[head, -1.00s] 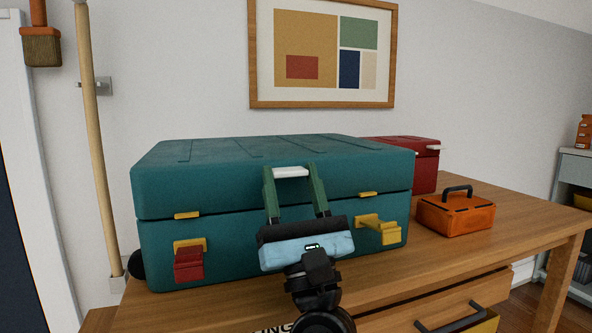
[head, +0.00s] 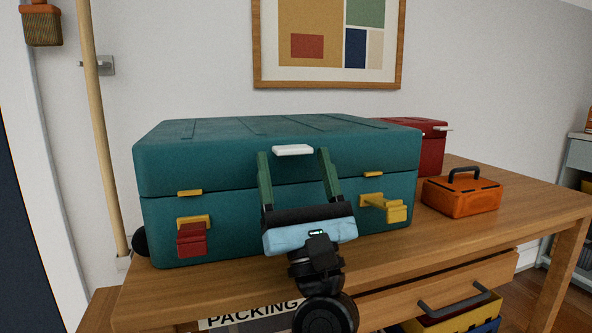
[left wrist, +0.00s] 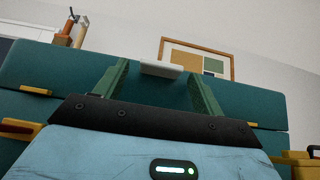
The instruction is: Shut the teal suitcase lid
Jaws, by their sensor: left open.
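The teal suitcase (head: 220,225) stands on the wooden desk. Its lid (head: 240,135) lies down over the base, with only a thin dark seam between them; I cannot tell whether it is fully seated. A white tab (head: 292,150) sits on the lid's front. A red latch (head: 192,240) and a yellow latch (head: 385,208) are on the base's front. My left gripper (head: 294,153) is open in front of the suitcase, its green fingers pointing up near the tab's two sides. The left wrist view shows the tab (left wrist: 161,69) between the fingers; contact is unclear. My right gripper is out of view.
On the desk (head: 400,252), an orange toolbox (head: 462,197) stands to the right and a red case (head: 432,150) behind. A wooden pole (head: 100,150) stands at left. Free desktop lies at far right.

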